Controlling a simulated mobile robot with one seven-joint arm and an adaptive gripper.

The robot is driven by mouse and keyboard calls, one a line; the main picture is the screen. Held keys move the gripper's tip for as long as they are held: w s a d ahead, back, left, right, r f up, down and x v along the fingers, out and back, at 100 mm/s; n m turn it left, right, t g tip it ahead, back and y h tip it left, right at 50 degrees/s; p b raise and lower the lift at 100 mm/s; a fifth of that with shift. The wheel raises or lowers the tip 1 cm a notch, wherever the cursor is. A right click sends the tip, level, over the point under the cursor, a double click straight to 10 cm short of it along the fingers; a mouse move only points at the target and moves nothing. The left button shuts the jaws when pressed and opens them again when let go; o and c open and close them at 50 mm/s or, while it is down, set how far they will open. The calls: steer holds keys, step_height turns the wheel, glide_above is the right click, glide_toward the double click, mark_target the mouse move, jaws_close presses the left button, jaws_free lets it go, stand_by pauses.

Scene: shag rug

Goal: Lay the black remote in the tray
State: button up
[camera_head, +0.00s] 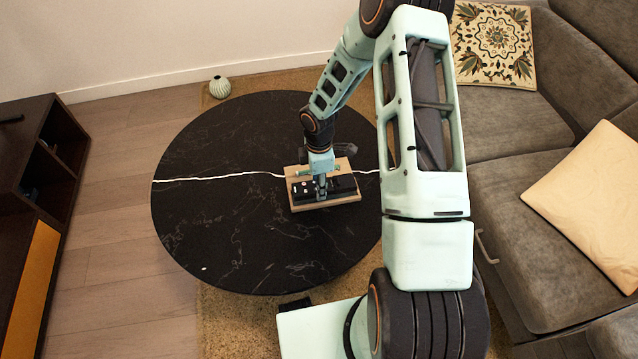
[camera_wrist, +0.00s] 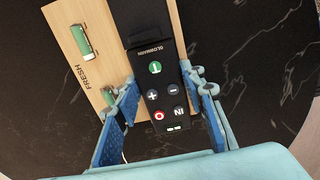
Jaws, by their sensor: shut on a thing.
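The black remote (camera_wrist: 163,88) has colored and grey buttons and lies between the two blue fingers of my gripper (camera_wrist: 162,118). My gripper is shut on it. The light wooden tray (camera_wrist: 60,22), marked "FRESH", is under the remote in the wrist view. In the head view the tray (camera_head: 338,205) sits on the round table, with my gripper (camera_head: 321,190) over it and the remote (camera_head: 305,188) within its outline. I cannot tell whether the remote touches the tray. The fingers and wrist hide part of both.
A small green and white item (camera_wrist: 82,40) lies on the tray, with another green piece beside it. A dark block (camera_wrist: 140,18) is at the remote's far end. The black round table (camera_head: 230,235) is mostly clear. A grey sofa (camera_head: 515,170) stands at right.

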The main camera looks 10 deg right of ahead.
steer(key=shift+f+b, duration=0.75)
steer(key=shift+f, duration=0.3)
stand_by(0.5)
steer(key=o, duration=1.4)
steer(key=shift+o, duration=0.2)
step_height(320, 180, up, 12)
